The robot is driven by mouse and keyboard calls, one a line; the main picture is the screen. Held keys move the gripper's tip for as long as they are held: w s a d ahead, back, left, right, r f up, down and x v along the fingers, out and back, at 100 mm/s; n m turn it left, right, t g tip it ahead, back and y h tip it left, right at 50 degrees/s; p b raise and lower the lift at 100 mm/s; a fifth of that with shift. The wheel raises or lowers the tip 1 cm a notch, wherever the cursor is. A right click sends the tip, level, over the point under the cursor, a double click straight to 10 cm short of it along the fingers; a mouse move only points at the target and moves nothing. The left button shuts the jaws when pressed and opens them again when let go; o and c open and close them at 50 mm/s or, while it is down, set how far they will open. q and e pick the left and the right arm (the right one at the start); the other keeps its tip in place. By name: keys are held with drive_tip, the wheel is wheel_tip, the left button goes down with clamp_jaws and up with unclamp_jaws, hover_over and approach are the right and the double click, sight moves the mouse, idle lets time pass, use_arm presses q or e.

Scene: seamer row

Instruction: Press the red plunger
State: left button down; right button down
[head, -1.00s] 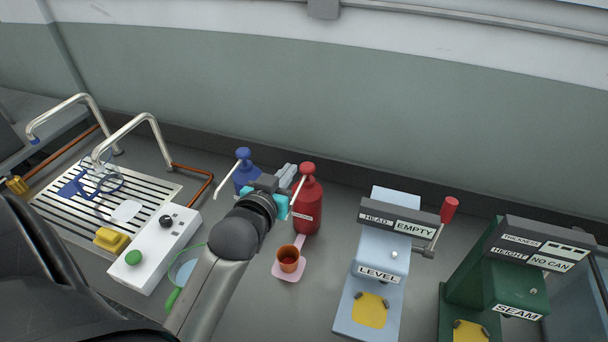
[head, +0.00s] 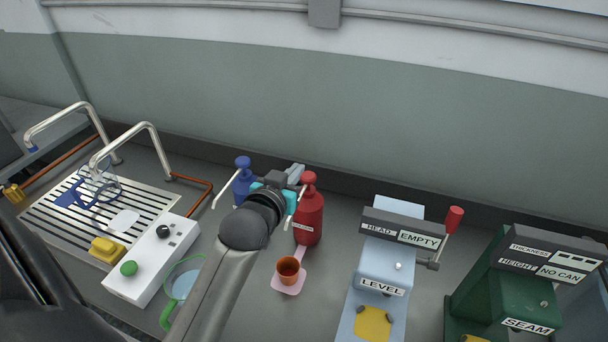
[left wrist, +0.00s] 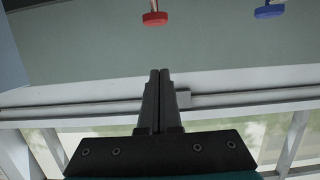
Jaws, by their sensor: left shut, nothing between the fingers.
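The red dispenser bottle (head: 309,222) stands upright on the counter. Its red plunger (head: 309,178) is on top, raised, with a pale spout pointing down to the front. My left gripper (head: 296,172) is shut and empty, just left of the red plunger in the head view, with no clear contact. In the left wrist view the shut fingertips (left wrist: 160,73) stand apart from the red plunger (left wrist: 155,18), which shows at the top edge. An orange cup (head: 288,268) sits on a pink mat (head: 284,289) in front of the bottle. My right gripper is not in view.
A blue dispenser (head: 242,184) stands left, partly behind my left gripper. A grey-blue LEVEL machine (head: 385,262) with a red-knobbed lever and a green SEAM machine (head: 510,290) stand right. A white control box (head: 150,262) and a green-rimmed strainer (head: 170,303) are left.

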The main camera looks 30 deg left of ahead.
use_arm(q)
hover_over(305, 182)
drive_tip(key=shift+s+f, duration=0.3)
drive_tip(key=shift+f, duration=0.35)
wheel_tip(305, 182, down, 3)
drive_tip(key=shift+w+r+b, duration=0.1)
drive_tip(key=shift+b, duration=0.3)
drive_tip(key=shift+f, duration=0.65)
wheel_tip(305, 182, down, 3)
drive_tip(key=shift+d+r+b, duration=0.1)
drive_tip(key=shift+r+b, duration=0.1)
drive_tip(key=shift+b, duration=0.25)
